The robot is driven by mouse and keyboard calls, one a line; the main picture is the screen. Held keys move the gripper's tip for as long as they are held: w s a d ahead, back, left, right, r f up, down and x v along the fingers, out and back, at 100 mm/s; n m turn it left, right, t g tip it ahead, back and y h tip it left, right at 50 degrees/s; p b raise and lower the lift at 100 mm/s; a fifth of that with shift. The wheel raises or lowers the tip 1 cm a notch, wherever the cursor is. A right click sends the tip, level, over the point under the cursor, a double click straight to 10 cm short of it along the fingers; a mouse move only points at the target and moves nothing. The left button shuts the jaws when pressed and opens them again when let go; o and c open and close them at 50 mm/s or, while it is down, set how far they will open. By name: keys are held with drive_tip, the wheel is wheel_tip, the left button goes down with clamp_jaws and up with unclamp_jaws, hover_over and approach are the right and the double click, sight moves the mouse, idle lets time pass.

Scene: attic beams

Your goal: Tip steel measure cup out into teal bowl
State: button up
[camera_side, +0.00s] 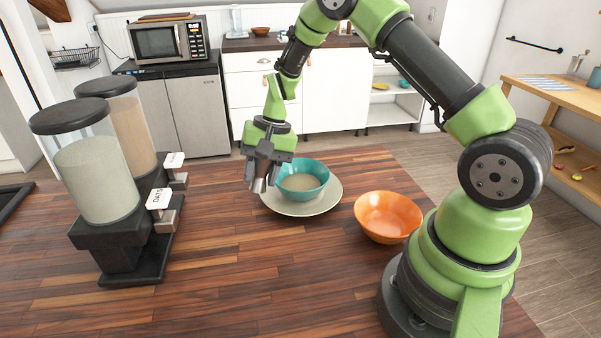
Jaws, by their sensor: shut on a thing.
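The teal bowl (318,170) sits on a pale plate (333,199) in the middle of the wooden table. Some pale tan contents (300,182) show inside it. My gripper (258,180) points down at the left edge of the bowl and plate. It is shut on the steel measure cup (260,185), a small metallic shape between the fingers, mostly hidden by them. I cannot tell how far the cup is tilted or what is in it.
An orange bowl (388,216) stands right of the plate, near my base. A double dispenser with an oats label (158,198) stands at the left. The front middle of the wooden table (270,280) is clear.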

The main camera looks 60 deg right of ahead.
drive_tip(key=shift+d+r+y, duration=0.2)
drive_tip(key=shift+r+y, duration=0.1)
drive_tip(key=shift+s+d+r, duration=0.1)
drive_tip(key=shift+d+r+t+y, duration=0.35)
drive_tip(key=shift+r+y, duration=0.1)
drive_tip(key=shift+y, duration=0.25)
drive_tip(key=shift+s+d+y, duration=0.25)
drive_tip(key=shift+d+y, duration=0.3)
drive_tip(key=shift+y, duration=0.05)
drive_tip(key=shift+d+r+t+y, duration=0.2)
drive_tip(key=shift+t+y, duration=0.25)
drive_tip(key=shift+y, duration=0.75)
drive_tip(key=shift+f+y, duration=0.45)
drive_tip(key=shift+y, duration=0.25)
drive_tip(key=shift+a+f+t+y, duration=0.1)
drive_tip(key=shift+f+t+y, duration=0.15)
drive_tip(key=shift+t+y, duration=0.2)
drive_tip(key=shift+f+y, duration=0.15)
drive_tip(key=shift+y, duration=0.2)
